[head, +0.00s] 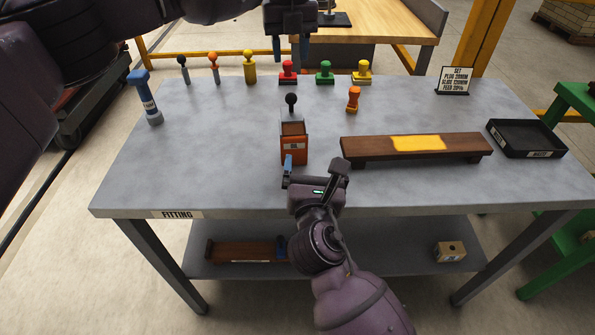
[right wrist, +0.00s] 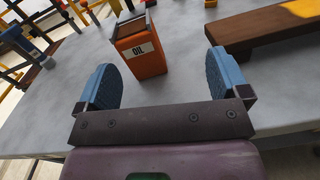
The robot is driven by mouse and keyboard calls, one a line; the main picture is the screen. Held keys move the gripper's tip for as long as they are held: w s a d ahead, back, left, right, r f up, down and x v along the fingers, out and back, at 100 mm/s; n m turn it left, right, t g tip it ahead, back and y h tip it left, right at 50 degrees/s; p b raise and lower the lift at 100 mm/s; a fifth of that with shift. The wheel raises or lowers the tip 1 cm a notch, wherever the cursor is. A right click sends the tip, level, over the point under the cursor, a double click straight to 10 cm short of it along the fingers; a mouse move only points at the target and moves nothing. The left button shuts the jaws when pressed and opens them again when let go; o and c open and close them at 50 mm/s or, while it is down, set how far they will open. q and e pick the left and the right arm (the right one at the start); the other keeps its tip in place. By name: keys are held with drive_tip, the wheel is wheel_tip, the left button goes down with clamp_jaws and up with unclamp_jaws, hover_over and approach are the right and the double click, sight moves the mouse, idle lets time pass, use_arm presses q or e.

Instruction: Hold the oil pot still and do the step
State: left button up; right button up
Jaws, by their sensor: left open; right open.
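The oil pot (head: 294,155) is an orange box with a dark-rimmed open top, standing upright on the grey table. Its white OIL label faces my right wrist view (right wrist: 149,65). A black-knobbed handle (head: 291,101) shows at its far side; I cannot tell whether it stands in the pot or behind it. My right gripper (head: 312,164) is open just in front of the pot. In the right wrist view (right wrist: 165,78) the pot is beyond the blue fingers, apart from both. My left gripper (head: 290,56) is open and empty beyond the table's far edge.
A dark wooden beam with a yellow patch (head: 372,148) and a black tray (head: 537,151) are on the right. A sign (head: 455,80) stands back right. The front left is clear.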

sight(294, 146)
drive_tip(key=a+n, duration=0.1)
drive_tip(key=a+f+y, duration=0.1)
drive_tip(key=w+a+n, duration=0.1)
drive_tip(key=shift+a+f+n+y, duration=0.1)
drive_tip(key=shift+f+n+y, duration=0.2)
drive_tip(key=shift+f+y, duration=0.1)
drive_tip(key=w, duration=1)
drive_tip(key=shift+w+a, duration=0.2)
drive_tip(key=shift+a, duration=0.15)
drive_tip(key=c, duration=1.1)
